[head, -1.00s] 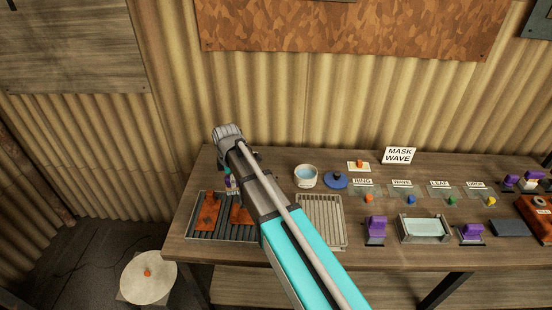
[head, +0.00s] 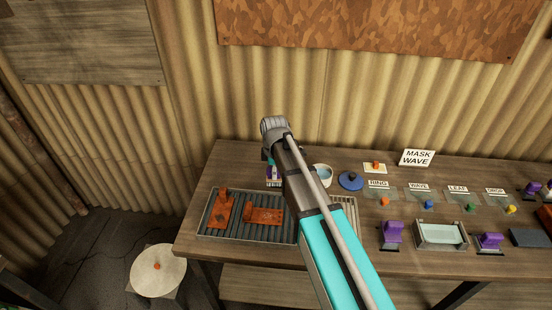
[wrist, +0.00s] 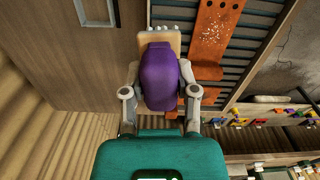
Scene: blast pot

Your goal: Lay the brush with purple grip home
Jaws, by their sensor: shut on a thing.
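The brush with purple grip (wrist: 167,78) is between the two fingers of my gripper (wrist: 163,95) in the wrist view. Its pale wooden head with white bristles points to the top of that view. In the head view my gripper (head: 273,172) is partly hidden behind my arm, with a bit of the purple grip (head: 271,181) showing. The brush appears held above the table, beyond the back edge of the dark ribbed tray (head: 207,231). I cannot tell its height. No spot marked as the brush's home is clear to me.
Two rusty orange plates (head: 264,215) lie in the ribbed tray. A white cup (head: 323,176), a blue disc (head: 351,181) and a paler slatted tray (head: 349,211) are to the right, partly behind my arm. Purple-handled tools (head: 392,236) flank a pale-topped tray (head: 441,234). Bare wood (head: 228,165) lies back left.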

